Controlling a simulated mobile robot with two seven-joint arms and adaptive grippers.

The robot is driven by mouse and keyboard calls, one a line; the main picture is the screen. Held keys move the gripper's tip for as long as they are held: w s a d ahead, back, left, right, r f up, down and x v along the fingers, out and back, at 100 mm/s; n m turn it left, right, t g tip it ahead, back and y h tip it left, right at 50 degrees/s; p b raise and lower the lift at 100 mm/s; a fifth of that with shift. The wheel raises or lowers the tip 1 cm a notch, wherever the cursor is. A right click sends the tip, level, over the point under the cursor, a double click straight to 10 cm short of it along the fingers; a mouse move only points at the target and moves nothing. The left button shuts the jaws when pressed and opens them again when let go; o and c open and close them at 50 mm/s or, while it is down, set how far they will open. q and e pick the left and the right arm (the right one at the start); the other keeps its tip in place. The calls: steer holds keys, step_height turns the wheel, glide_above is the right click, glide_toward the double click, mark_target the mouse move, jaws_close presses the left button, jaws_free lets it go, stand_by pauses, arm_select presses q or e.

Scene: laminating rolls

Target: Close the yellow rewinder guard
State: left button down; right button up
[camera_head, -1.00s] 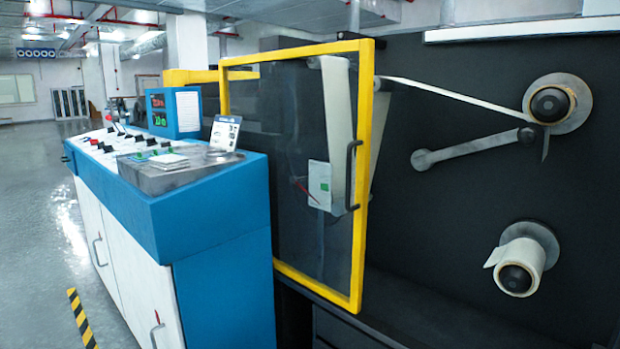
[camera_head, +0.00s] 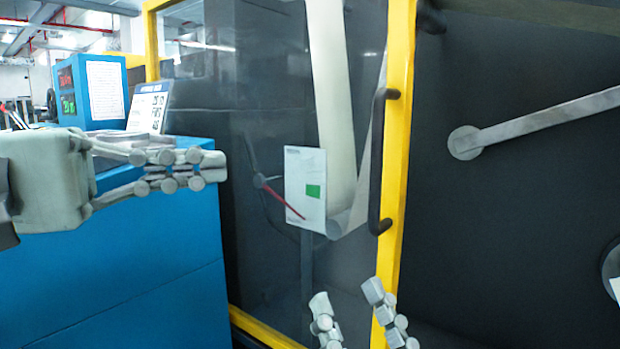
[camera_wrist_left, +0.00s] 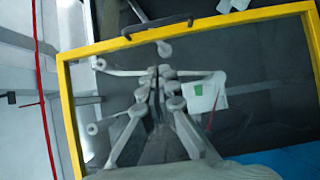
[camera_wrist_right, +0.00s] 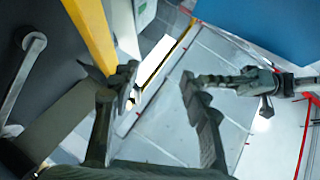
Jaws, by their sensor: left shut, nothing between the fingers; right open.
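The yellow rewinder guard (camera_head: 399,180) is a yellow frame around a clear panel, with a black upright handle (camera_head: 382,160) on its right bar. It stands out from the dark machine wall, apparently open. My left gripper (camera_head: 212,167) is shut and empty, left of the handle and in front of the blue console. The left wrist view shows the guard frame (camera_wrist_left: 200,28) beyond its fingers. My right gripper (camera_head: 357,312) is open and empty below the handle, near the lower right bar. The right wrist view shows a yellow bar (camera_wrist_right: 92,35) beside its fingers; nothing is between them.
The blue console (camera_head: 130,270) stands close at left, with a screen (camera_head: 68,90) and a sign (camera_head: 148,107) on top. A grey roller arm (camera_head: 540,120) sticks out on the dark machine wall (camera_head: 500,230) at right. A white web hangs behind the panel.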

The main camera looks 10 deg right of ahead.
arm_select(q)
steer(key=d+p, duration=0.2)
steer(key=d, duration=1.1)
steer(key=shift+s, duration=0.35)
arm_select(e)
steer(key=shift+w+a+f+g+h, duration=0.1)
steer(key=shift+w+a+f+g, duration=0.15)
steer(key=shift+f+g, duration=0.35)
steer(key=shift+w+a+f+g+h, duration=0.1)
steer(key=shift+w+a+f+g, duration=0.15)
steer(key=shift+f+g, duration=0.3)
steer(key=shift+w+a+f+g+h, duration=0.1)
steer(key=shift+w+a+f+g, duration=0.15)
steer(key=shift+f+g, duration=0.35)
steer(key=shift+s, duration=0.1)
